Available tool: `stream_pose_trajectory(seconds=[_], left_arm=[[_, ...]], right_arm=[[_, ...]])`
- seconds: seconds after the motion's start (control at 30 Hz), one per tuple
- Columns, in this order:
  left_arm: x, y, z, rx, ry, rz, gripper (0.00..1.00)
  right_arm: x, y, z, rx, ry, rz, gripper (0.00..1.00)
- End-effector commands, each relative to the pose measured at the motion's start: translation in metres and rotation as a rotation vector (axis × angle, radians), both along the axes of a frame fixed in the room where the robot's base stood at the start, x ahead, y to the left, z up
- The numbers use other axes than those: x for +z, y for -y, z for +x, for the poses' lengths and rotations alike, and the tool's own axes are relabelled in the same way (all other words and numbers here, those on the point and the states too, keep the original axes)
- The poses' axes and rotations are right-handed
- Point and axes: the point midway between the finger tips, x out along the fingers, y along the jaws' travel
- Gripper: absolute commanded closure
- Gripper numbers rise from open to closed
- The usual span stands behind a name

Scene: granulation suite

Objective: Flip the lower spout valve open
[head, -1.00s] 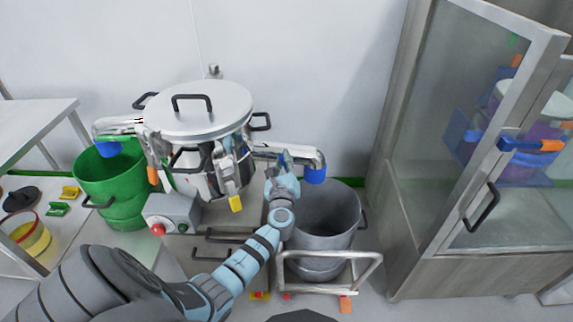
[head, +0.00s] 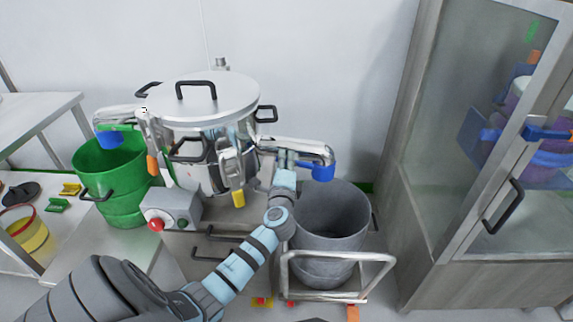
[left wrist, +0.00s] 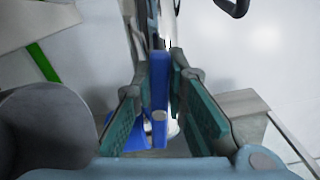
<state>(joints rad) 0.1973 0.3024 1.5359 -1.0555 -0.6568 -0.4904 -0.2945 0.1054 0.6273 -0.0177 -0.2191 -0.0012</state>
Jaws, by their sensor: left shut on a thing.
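The steel vessel (head: 203,100) has a spout with a blue end on each side. My left gripper (head: 286,160) is at the right spout (head: 300,146), on its near side and left of its blue end (head: 323,172). In the left wrist view, a blue valve lever (left wrist: 160,88) stands between the two green-padded fingers, and my left gripper (left wrist: 156,100) is shut on it. In the head view the gripper hides this lever. The left spout's blue end (head: 108,139) hangs over a green bin. My right gripper is not in view.
A grey bin (head: 330,225) on a railed cart (head: 340,282) stands below the right spout. The green bin (head: 120,190) is at the left. A control box (head: 170,208) with a red button sits in front of the vessel. A glass-door cabinet (head: 455,130) stands at the right.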

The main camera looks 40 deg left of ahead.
Motion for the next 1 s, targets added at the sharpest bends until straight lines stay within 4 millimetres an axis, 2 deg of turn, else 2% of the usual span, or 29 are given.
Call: stream_pose_trajectory(seconds=[0.03, 0.3, 0.97, 1.0], left_arm=[[-0.006, 0.000, 0.000, 0.000, 0.017, -0.027, 1.00], [-0.008, 0.000, 0.000, -0.002, 0.104, -0.143, 1.00], [-0.009, 0.000, -0.001, 0.000, 0.140, -0.193, 1.00], [-0.009, 0.000, -0.001, 0.000, 0.140, -0.193, 0.83]], right_arm=[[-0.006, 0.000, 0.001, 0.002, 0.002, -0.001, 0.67], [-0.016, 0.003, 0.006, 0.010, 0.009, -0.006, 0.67], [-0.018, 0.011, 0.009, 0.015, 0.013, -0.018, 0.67], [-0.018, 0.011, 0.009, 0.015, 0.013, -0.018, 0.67]])
